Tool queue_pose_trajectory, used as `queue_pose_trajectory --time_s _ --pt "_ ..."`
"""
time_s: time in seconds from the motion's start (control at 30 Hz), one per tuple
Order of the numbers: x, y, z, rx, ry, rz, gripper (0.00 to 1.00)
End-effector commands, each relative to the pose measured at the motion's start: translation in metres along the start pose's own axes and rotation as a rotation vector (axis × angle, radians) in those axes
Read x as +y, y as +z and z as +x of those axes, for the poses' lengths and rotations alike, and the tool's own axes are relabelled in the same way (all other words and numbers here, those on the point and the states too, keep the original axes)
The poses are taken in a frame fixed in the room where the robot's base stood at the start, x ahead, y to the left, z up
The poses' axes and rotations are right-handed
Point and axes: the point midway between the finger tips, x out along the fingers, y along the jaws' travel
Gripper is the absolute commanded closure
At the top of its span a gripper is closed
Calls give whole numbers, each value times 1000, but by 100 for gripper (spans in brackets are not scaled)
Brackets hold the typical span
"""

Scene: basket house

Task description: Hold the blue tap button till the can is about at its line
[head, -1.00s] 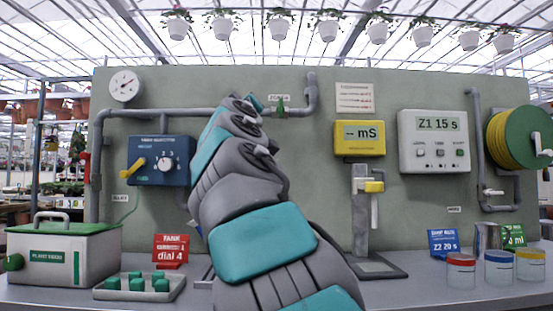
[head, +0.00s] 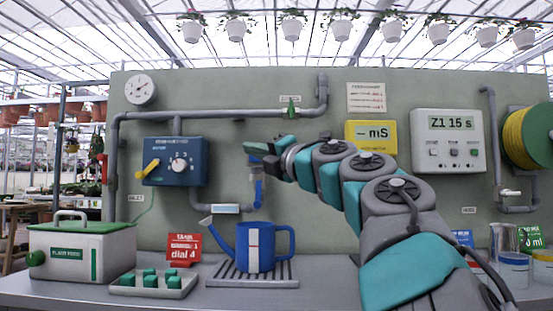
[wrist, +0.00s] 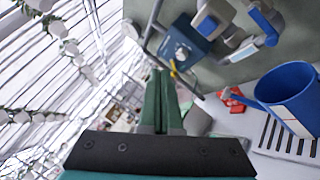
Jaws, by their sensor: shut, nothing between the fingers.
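The blue watering can (head: 262,248) stands upright on a slatted drain tray (head: 225,272). My gripper (head: 252,147) is shut and empty, above the tap and apart from the can. In the wrist view its green fingers (wrist: 160,98) are together, with the can (wrist: 287,92) to the right.
The blue injector box (head: 174,162) with a yellow lever and dial is left of the tap. A red "TANK dial 4" card (head: 184,247), a plant food box (head: 82,250) and a tray of green blocks (head: 153,283) stand at left.

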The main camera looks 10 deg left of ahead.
Motion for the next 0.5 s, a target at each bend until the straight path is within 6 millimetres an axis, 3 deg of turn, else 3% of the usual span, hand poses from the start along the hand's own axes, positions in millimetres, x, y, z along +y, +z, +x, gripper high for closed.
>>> queue_pose_trajectory --time_s 0.5 --pt "-5 -5 0 23 -11 -12 100"
